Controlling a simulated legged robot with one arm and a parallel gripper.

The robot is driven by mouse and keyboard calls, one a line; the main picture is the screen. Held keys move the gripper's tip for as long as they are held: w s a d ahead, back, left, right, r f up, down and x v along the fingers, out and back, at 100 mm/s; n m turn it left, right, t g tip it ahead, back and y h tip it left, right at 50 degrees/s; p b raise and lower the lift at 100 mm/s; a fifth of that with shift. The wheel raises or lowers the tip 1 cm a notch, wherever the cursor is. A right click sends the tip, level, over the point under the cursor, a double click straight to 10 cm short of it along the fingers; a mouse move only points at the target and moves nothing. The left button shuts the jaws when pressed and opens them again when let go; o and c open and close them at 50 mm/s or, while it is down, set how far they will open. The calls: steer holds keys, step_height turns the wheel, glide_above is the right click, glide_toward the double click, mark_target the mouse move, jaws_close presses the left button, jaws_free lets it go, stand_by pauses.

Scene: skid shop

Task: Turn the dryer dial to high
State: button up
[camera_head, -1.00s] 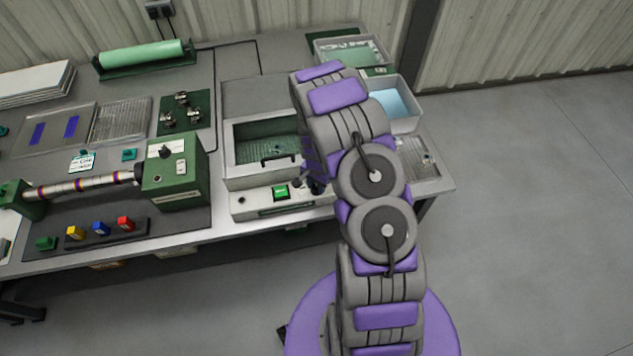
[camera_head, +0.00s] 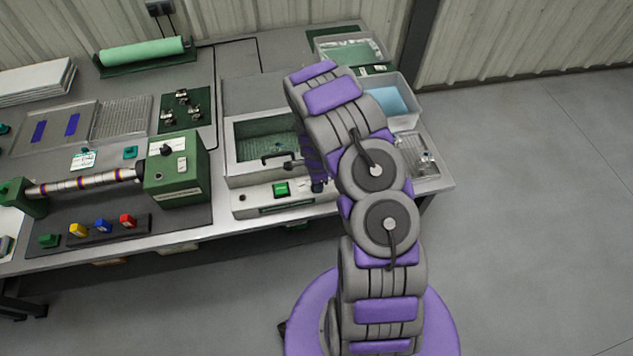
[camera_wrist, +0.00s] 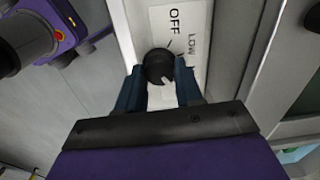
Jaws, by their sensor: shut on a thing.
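The dryer (camera_head: 231,182) is a pale grey box with a window over a green mesh, on the bench front. Its front panel carries a lit green switch (camera_head: 281,190). The dial (camera_wrist: 160,64) is a round black knob on the white panel, seen in the wrist view beside printed OFF and LOW labels. A small light mark shows at its lower edge, away from OFF. Other label text is hidden. My gripper (camera_wrist: 159,88) has its dark blue fingers either side of the dial and is shut on it. My arm hides part of the dryer in the head view.
The dryer's door handle (camera_head: 276,158) is just above the panel, near my wrist. A green motor box (camera_head: 175,171) stands left. A tub of blue liquid (camera_head: 405,103) and a wire tray (camera_head: 421,160) are on the right. The floor right of the bench is clear.

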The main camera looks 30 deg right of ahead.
steer(key=shift+w, duration=0.1)
stand_by(0.4)
steer(key=o, duration=1)
steer(key=shift+o, duration=0.2)
step_height(320, 180, up, 17)
steer(key=p, duration=0.1)
steer(key=shift+s+r, duration=0.15)
steer(key=shift+s, duration=0.05)
steer(key=shift+a, duration=0.1)
